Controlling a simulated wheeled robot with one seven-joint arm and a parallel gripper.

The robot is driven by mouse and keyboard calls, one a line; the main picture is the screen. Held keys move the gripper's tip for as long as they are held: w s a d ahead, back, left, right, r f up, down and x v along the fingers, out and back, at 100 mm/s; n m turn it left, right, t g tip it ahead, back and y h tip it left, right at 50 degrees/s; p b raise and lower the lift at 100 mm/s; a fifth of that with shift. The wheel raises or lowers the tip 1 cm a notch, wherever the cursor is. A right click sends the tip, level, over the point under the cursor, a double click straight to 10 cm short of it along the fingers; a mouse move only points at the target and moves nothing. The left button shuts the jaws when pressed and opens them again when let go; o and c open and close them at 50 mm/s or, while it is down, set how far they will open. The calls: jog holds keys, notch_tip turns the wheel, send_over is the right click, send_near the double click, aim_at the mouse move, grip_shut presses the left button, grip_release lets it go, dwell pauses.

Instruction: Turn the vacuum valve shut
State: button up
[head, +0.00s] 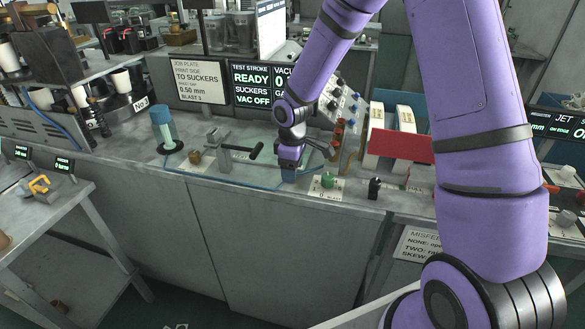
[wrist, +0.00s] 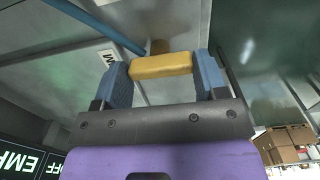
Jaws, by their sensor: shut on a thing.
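My gripper (head: 289,172) points down at the front of the steel bench, left of the green knob. In the wrist view, its two blue fingers (wrist: 163,82) are shut on the ends of a short yellow handle (wrist: 160,66), which I take to be the vacuum valve's. A brownish stem (wrist: 157,47) shows just beyond the handle. A blue hose (wrist: 105,25) runs up to near this stem. In the head view, the gripper hides the handle, so its turn angle cannot be read there.
A display (head: 252,86) reads "READY" and "VAC OFF". A black-handled lever (head: 240,150) stands close left of the gripper. A green knob (head: 328,180) and a black knob (head: 375,188) stand to the right. A blue-capped bottle (head: 163,128) stands farther left.

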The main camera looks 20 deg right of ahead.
dwell(0.5)
jog(key=o, duration=0.9)
jog(key=shift+o, duration=0.2)
notch_tip(320, 180, up, 11)
